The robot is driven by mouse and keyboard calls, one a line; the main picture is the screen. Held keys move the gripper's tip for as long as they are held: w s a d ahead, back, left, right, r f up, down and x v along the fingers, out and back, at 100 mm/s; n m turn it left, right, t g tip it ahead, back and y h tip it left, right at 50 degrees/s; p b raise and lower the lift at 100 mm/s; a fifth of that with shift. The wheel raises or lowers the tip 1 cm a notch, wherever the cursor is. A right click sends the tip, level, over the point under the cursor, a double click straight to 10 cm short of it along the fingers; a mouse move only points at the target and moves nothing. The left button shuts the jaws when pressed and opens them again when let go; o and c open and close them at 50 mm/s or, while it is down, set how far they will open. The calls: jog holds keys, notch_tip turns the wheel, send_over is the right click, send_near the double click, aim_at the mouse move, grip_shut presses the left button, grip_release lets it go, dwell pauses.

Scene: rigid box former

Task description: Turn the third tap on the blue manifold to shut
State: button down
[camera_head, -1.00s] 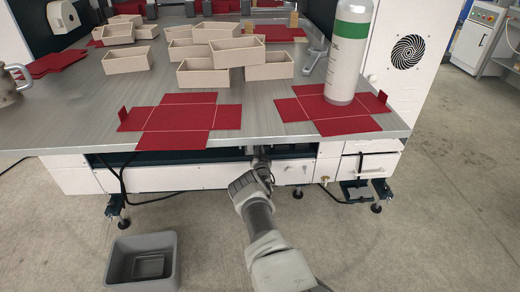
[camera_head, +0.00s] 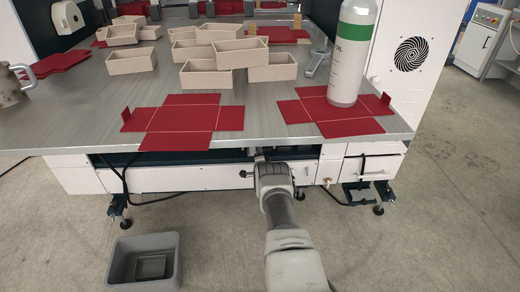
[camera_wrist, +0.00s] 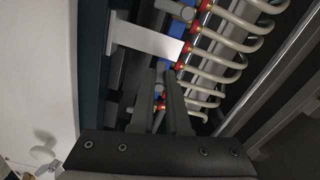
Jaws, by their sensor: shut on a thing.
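The blue manifold (camera_wrist: 194,14) runs under the table in the wrist view, with red-ringed fittings and several cream hoses (camera_wrist: 232,46) looping off its right side. My gripper (camera_wrist: 160,74) reaches in over it with two dark, nearly parallel fingers. A narrow gap shows between them, with a bit of blue and red in it. The fingers are shut on a tap of the manifold, but its handle is mostly hidden between them. I cannot tell which tap in the row it is, or its angle. In the head view the manifold is hidden under the tabletop.
A white bracket (camera_wrist: 148,41) crosses close to the fingertips, and a metal rail (camera_wrist: 270,75) runs at the right. In the head view, the table (camera_head: 262,127) edge overhangs my wrist. A grey bin (camera_head: 174,262) stands on the floor at left; the floor around is open.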

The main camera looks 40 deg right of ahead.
jog(key=shift+a+r+m, duration=0.15)
jog(key=shift+m, duration=1.05)
jog(key=c, duration=0.9)
grip_release()
jog(key=shift+r, duration=0.1)
jog(key=p+v, duration=0.7)
jog(key=v, duration=1)
jog(key=shift+s, duration=0.25)
